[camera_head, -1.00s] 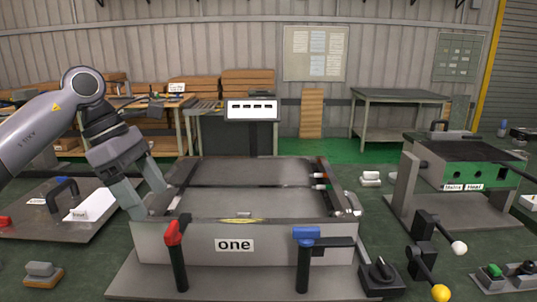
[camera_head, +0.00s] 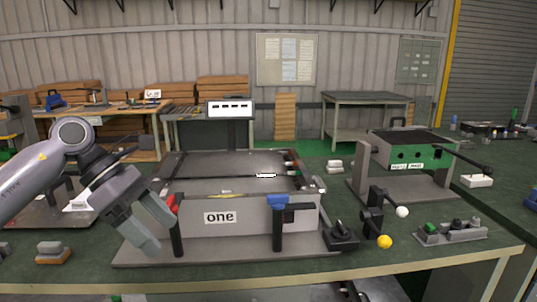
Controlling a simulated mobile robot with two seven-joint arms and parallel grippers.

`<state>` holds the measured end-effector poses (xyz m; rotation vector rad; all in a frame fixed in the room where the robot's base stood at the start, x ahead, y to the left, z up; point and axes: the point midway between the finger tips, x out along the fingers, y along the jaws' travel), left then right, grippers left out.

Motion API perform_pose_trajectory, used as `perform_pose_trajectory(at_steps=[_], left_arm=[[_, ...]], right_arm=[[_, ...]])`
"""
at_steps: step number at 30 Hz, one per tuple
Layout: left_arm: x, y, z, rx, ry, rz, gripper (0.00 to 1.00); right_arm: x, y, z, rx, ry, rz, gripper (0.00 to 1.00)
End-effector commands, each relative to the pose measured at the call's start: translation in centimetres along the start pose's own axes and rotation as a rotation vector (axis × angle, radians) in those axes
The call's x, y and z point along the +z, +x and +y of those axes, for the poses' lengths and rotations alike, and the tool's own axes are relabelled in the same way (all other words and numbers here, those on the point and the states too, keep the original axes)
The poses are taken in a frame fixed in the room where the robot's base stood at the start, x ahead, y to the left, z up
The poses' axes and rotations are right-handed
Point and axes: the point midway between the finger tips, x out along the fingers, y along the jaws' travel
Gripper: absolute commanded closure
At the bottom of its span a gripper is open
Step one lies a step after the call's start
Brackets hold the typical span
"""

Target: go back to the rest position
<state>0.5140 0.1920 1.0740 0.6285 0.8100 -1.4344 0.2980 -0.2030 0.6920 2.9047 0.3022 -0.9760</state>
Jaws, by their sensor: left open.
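My left gripper (camera_head: 160,228) is open and empty. It hangs at the front left of the grey box labelled "one" (camera_head: 250,216), close to the red-topped handle (camera_head: 176,228); I cannot tell whether it touches it. The box stands on a grey base plate (camera_head: 225,252) and has a blue-topped handle (camera_head: 278,225) at its front. A small pale piece (camera_head: 265,175) lies on the box's dark top. My right gripper is not in view.
A green-fronted box (camera_head: 405,152) stands at the right. A switch block (camera_head: 450,232) lies near the table's front edge. A small block (camera_head: 53,253) lies at the left.

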Motion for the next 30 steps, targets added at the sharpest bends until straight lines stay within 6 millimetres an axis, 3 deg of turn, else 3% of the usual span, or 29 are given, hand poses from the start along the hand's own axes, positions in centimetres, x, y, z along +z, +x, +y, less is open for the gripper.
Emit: perform_pose_trajectory(at_steps=[3, 9, 17, 23, 26, 30], left_arm=[[2.0, 4.3, -1.1, -0.081, -0.058, -0.174, 0.19], [5.8, 9.5, -3.4, -0.229, -0.249, -0.521, 0.19], [8.3, 12.2, -4.9, -0.428, -0.65, -0.956, 0.19], [7.0, 13.1, -4.2, -0.566, -1.052, -1.254, 0.19], [5.0, 13.8, -3.6, -0.626, -1.28, -1.388, 0.19], [1.0, 15.3, -3.0, -0.697, -1.62, -1.557, 0.19]], right_arm=[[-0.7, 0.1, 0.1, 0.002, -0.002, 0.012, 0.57], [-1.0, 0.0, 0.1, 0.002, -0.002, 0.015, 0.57], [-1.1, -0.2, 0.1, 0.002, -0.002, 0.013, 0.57], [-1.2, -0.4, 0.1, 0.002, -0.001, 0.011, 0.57], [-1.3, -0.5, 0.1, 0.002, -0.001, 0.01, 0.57], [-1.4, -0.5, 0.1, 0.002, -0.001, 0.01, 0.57]])
